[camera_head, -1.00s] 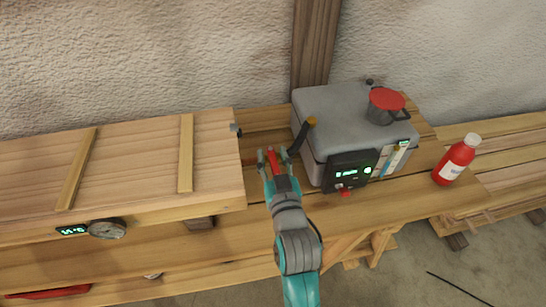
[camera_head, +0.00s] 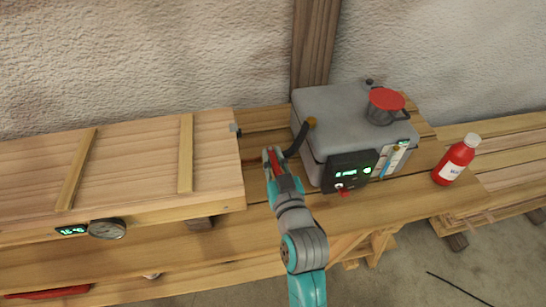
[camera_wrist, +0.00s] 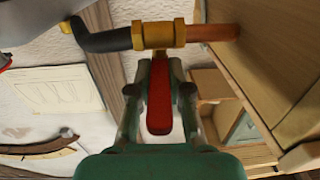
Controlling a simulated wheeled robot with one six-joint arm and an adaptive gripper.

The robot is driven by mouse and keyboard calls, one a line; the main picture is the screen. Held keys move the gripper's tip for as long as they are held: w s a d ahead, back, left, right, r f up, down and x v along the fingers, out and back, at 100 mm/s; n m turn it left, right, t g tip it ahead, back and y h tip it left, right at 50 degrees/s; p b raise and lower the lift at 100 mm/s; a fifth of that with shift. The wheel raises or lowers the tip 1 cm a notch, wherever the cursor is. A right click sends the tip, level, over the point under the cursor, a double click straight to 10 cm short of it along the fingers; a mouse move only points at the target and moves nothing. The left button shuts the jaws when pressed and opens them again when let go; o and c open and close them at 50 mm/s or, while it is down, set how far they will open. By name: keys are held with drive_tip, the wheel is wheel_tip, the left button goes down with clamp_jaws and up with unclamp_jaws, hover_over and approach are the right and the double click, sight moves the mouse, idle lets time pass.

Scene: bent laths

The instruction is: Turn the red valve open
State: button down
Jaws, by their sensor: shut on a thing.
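The red valve handle (camera_wrist: 159,100) hangs from a brass valve body (camera_wrist: 165,35) and stands across the line of the pipe. A black hose (camera_wrist: 105,40) joins the body on the left and a copper pipe (camera_wrist: 212,32) on the right. My gripper (camera_wrist: 160,88) is shut on the handle, one finger on each side of it. In the head view my gripper (camera_head: 271,153) is in the gap between the wooden box and the grey boiler; a little red of the handle (camera_head: 275,160) shows between the fingers, and the valve body is hidden there.
The wooden box (camera_head: 145,165) stands close on the left, with a green display (camera_head: 72,230) and gauge (camera_head: 107,229) at its front. The grey boiler (camera_head: 335,110) stands right, with a red-lidded pot (camera_head: 386,108) on top. A red bottle (camera_head: 456,160) stands further right.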

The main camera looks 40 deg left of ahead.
drive_tip(key=shift+w, duration=0.1)
drive_tip(key=shift+w+d+n+g+y, duration=0.1)
drive_tip(key=shift+w+n+g+y, duration=0.3)
drive_tip(key=shift+n+g, duration=2.2)
drive_tip(key=shift+w+n+g+y, duration=0.2)
drive_tip(key=shift+w+n+g, duration=0.4)
drive_tip(key=shift+n+g, duration=2)
drive_tip(key=shift+w+d+n+g+y, duration=0.1)
drive_tip(key=shift+w+n+g+y, duration=0.65)
drive_tip(key=shift+g, duration=3.35)
drive_tip(key=shift+s+f+n+g+h, duration=0.1)
drive_tip(key=shift+s+n+g+h, duration=0.2)
drive_tip(key=shift+n+h, duration=0.3)
